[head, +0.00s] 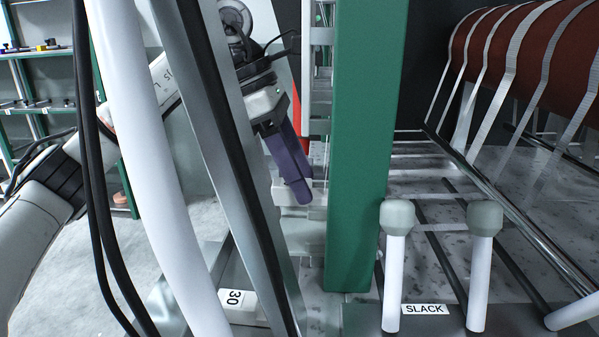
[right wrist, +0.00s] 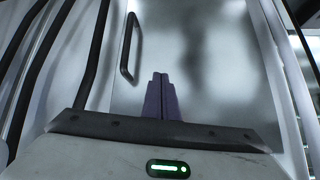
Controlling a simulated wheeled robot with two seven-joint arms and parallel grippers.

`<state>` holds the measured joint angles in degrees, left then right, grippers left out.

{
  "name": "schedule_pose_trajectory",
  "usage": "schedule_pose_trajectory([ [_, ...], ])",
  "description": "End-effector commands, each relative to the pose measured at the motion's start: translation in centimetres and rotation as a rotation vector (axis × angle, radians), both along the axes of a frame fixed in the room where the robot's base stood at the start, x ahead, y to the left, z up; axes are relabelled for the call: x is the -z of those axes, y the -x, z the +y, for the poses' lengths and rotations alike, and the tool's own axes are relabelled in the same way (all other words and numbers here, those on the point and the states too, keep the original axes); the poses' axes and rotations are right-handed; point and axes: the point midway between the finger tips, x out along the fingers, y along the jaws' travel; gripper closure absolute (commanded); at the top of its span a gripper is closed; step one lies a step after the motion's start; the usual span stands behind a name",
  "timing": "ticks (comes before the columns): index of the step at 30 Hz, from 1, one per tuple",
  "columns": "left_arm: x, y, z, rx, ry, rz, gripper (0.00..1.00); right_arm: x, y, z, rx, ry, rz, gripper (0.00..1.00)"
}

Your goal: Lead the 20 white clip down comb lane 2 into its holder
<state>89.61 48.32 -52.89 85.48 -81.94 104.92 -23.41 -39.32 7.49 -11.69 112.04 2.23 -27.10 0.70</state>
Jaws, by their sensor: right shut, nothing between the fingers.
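My left gripper (head: 302,194) has purple fingers pointing down, just left of the green post. It is seen from the side, so I cannot tell whether its fingers are apart or holding anything. A pale block (head: 316,213) shows behind its fingertips. My right gripper (right wrist: 161,78) is shut and empty, its purple fingers together in front of a silvery panel (right wrist: 205,45). I cannot make out the 20 white clip, comb lane 2 or its holder in either view.
The green post (head: 358,150) stands beside my left gripper. Pale webbing strips (head: 512,55) run over a red-brown roller (head: 568,62) at right. Two grey-capped white pegs (head: 396,250) flank a SLACK label (head: 425,309). The panel has a black handle (right wrist: 129,48).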

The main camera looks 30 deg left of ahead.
Motion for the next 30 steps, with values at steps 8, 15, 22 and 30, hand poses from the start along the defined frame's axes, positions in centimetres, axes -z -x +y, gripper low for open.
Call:
schedule_pose_trajectory([
  [8, -1.0, 0.1, 0.3, -0.001, 0.001, -0.003, 0.51, -0.1, 0.0, -0.1, 0.002, 0.001, -0.001, 1.0],
  [15, -5.2, 0.9, 2.0, -0.002, 0.001, -0.003, 0.51, -0.5, 0.0, -0.1, 0.004, 0.0, -0.002, 1.0],
  [22, -8.6, 1.6, 3.4, 0.0, 0.0, -0.001, 0.51, -1.0, 0.1, -0.2, 0.007, -0.001, 0.0, 1.0],
  [30, -9.5, 1.8, 3.8, 0.0, 0.0, 0.0, 0.51, -0.9, 0.2, -0.4, 0.01, 0.0, 0.003, 1.0],
])
